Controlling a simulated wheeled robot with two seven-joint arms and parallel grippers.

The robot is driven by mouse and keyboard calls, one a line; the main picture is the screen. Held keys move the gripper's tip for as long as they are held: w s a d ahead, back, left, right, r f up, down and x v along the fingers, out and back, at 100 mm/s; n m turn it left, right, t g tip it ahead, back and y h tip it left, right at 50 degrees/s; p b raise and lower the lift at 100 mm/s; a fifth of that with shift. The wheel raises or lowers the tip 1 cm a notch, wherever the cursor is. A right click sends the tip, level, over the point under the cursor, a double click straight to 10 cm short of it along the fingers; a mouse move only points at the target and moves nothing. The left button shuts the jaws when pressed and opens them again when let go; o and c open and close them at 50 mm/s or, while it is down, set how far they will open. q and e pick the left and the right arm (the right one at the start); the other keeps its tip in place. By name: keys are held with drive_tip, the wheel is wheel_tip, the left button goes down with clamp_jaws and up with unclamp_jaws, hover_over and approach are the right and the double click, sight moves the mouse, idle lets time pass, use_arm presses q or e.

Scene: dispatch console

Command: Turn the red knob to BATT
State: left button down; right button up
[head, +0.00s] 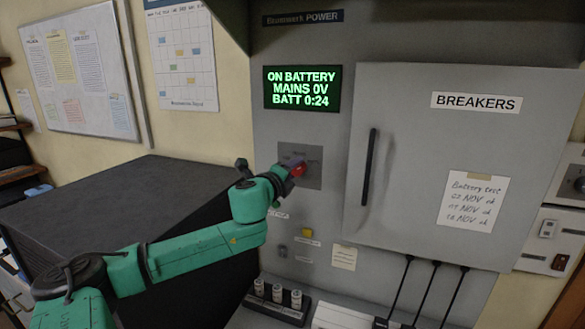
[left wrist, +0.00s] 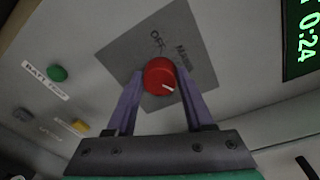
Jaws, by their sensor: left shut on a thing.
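The red knob (head: 299,170) sits on a grey square plate (head: 315,173) below the display in the head view. In the left wrist view the knob (left wrist: 158,74) lies between the two purple fingers of my left gripper (left wrist: 160,92), which is shut on it. I cannot make out a BATT label on the plate. In the head view my left gripper (head: 291,168) partly covers the knob. My right gripper is not in view.
The green-lit display (head: 303,88) reads ON BATTERY, MAINS 0V, BATT 0:24. A BREAKERS door (head: 410,150) with a dark handle (head: 369,167) is to the right. A green button (left wrist: 58,73) and a yellow button (left wrist: 80,127) are near the plate. A dark cabinet (head: 110,195) stands left.

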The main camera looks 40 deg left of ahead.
use_arm(q)
drive_tip(key=shift+f, duration=0.3)
drive_tip(key=shift+c, duration=1.4)
unclamp_jaws()
drive_tip(key=shift+r+m, duration=0.15)
drive_tip(key=shift+m, duration=0.15)
